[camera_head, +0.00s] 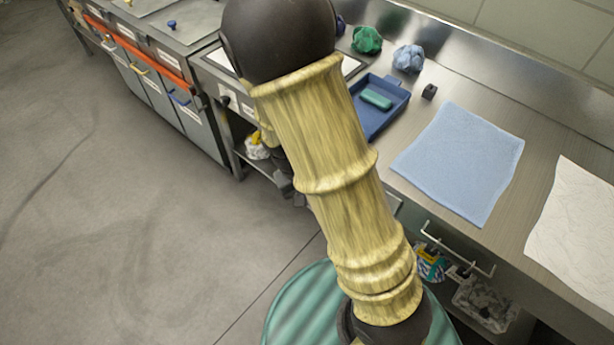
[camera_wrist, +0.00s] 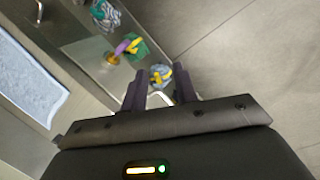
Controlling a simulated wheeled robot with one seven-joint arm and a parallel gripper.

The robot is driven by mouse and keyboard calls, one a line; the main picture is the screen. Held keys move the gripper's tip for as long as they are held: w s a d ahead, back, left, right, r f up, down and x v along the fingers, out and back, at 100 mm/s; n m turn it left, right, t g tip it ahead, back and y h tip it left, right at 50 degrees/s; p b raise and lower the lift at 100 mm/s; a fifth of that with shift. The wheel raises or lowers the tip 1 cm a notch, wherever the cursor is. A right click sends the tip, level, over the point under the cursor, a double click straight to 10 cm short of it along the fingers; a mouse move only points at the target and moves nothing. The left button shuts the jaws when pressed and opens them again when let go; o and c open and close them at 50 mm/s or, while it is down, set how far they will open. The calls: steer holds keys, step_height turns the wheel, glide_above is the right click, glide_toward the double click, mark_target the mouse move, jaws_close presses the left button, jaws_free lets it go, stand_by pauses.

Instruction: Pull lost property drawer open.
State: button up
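My gripper (camera_wrist: 160,80) shows in the wrist view with its two dark fingers apart. A pale bar-like shape (camera_wrist: 158,97) lies between the finger bases; I cannot tell whether it is a drawer handle or touches them. In the head view my arm hides most of the gripper. A metal bar handle (camera_head: 458,250) sits on the counter front at lower right. A bar handle (camera_wrist: 38,10) also shows at the wrist view's upper left. No label reading lost property is legible, so I cannot tell which drawer it is.
The steel counter (camera_head: 540,140) bears a blue tray (camera_head: 393,107), a light blue cloth (camera_head: 460,160) and a white sheet (camera_head: 580,215). Bundled bags (camera_head: 367,40) lie at the back. Bags sit on a shelf below. Grey labelled bins (camera_head: 160,95) stand left. The floor (camera_head: 110,220) is clear.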

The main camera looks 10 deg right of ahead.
steer(key=w+a+f+n+t+h+b, duration=0.1)
steer(key=w+f+h+b, duration=0.1)
steer(key=f+h, duration=0.3)
steer(key=w+a+f+n+t+h+b, duration=0.1)
steer(key=w+a+f+n+h+b, duration=0.1)
steer(key=f, duration=0.5)
steer(key=w+a+f+n+t+h+b, duration=0.2)
steer(key=w+a+n+t+b, duration=0.1)
steer(key=a+t, duration=0.4)
steer(key=shift+w+a+t+h, duration=0.2)
steer(key=shift+w+t+h, duration=0.25)
steer(key=shift+w, duration=0.35)
steer(key=x, duration=1.7)
steer(key=shift+w+d+f+p, duration=0.1)
steer(key=shift+w+d+p, duration=0.05)
steer(key=shift+p, duration=0.15)
steer(key=shift+c, duration=0.4)
jaws_close()
